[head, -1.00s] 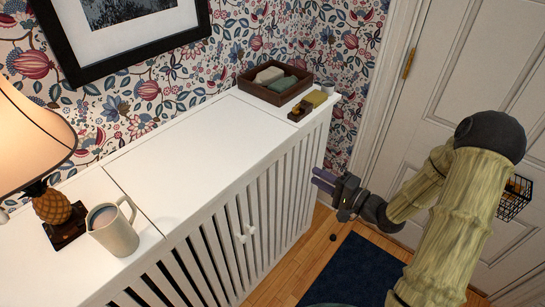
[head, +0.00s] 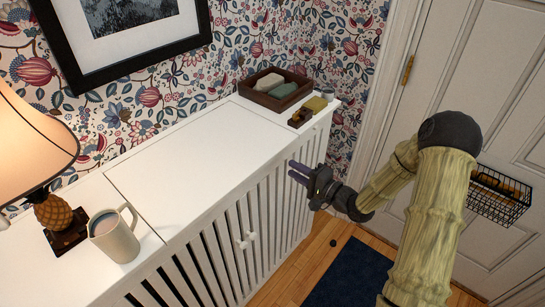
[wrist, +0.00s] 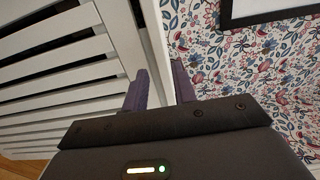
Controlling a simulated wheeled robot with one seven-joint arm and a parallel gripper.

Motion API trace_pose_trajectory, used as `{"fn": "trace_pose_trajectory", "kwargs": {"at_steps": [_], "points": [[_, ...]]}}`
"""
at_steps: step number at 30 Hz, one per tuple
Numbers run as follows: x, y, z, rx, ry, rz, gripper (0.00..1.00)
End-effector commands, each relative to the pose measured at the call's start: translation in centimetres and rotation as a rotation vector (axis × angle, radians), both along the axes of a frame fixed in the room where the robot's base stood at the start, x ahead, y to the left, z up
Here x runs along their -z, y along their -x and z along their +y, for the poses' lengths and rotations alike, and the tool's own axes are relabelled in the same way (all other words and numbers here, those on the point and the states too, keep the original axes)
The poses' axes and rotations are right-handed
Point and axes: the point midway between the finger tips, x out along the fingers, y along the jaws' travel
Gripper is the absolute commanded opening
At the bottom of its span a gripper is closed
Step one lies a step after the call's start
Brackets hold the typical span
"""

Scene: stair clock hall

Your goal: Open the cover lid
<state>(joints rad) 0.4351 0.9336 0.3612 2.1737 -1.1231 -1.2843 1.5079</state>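The cover lid (head: 190,165) is a white flat panel set in the top of the white slatted cabinet (head: 262,225). It lies flat, between seams near the mug and near the tray. My gripper (head: 297,172) is in front of the cabinet's right part, near the lid's front edge, with its purple fingers pointing at the cabinet. I cannot tell whether the fingers touch the edge.
A mug (head: 115,236) and a pineapple lamp (head: 52,210) stand left of the lid. A brown tray (head: 275,90) with soap-like blocks and small items (head: 308,110) sits at the right end. A wire basket (head: 498,195) hangs by the door (head: 480,100).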

Motion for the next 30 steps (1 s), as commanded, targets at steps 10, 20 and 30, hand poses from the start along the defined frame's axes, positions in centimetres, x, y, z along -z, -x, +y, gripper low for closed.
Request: {"fn": "trace_pose_trajectory", "kwargs": {"at_steps": [10,20,30], "points": [[-0.1,-3.8,5.0,-0.002,-0.001,-0.001,0.27],[0.0,-5.6,7.2,0.000,0.000,0.000,0.27],[0.0,-5.6,7.1,0.002,0.000,0.000,0.04]]}}
